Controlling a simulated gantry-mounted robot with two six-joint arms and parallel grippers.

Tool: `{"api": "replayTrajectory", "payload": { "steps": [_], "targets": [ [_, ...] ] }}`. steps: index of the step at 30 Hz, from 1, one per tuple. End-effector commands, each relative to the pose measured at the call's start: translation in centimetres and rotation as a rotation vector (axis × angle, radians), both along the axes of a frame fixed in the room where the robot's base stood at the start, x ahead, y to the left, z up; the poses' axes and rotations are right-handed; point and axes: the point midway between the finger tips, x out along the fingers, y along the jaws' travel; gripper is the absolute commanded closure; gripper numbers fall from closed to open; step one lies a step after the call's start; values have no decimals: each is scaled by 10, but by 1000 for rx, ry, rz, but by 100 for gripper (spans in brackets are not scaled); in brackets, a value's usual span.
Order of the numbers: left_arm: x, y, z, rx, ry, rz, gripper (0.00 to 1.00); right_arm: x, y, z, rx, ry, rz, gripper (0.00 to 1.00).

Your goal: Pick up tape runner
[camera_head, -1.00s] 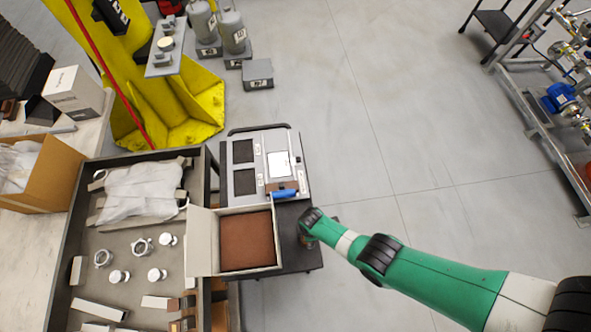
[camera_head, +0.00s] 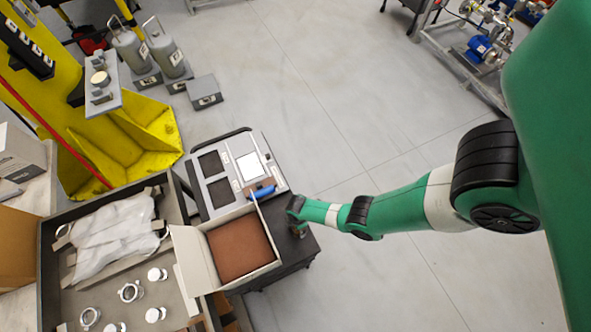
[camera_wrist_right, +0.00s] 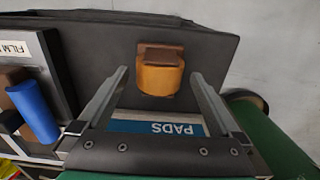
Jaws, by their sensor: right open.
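An orange, rounded piece with a brown block on it (camera_wrist_right: 160,76), which looks like the tape runner, sits on a dark cart top. It lies between and just beyond the fingertips of my right gripper (camera_wrist_right: 160,92). The jaws are open, and I see no contact. In the head view my right gripper (camera_head: 297,226) is over the cart top right of the open box, and the wrist hides the orange piece. A blue cylinder (camera_head: 263,191) lies on the grey tray by the box and also shows in the right wrist view (camera_wrist_right: 33,111). My left gripper is out of view.
The open white box (camera_head: 190,262) holds a brown pad (camera_head: 239,247). Behind it is the grey tray (camera_head: 226,203) with dark panels. A "PADS" label (camera_wrist_right: 157,125) shows behind my jaws. A bench tray of clamps (camera_head: 97,271) is left; open floor is right.

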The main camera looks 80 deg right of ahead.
Motion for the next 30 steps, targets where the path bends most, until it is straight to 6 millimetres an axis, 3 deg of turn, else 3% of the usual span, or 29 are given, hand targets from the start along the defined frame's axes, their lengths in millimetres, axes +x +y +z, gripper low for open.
{"api": "replayTrajectory", "payload": {
  "steps": [1, 6, 14, 27, 29, 30],
  "targets": [
    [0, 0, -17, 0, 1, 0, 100, -1, -1, -17, 0, 1, -2, 0],
    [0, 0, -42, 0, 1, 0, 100, -2, -2, -43, 0, 0, -7, 0],
    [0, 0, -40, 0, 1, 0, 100, -2, -3, -41, 0, 0, -7, 0],
    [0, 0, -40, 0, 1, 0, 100, -2, -3, -41, 0, 0, -7, 77],
    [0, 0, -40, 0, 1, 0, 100, -2, -3, -41, -1, -1, -7, 86],
    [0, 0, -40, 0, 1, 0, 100, -2, -3, -41, -1, -1, -7, 95]
  ]
}}
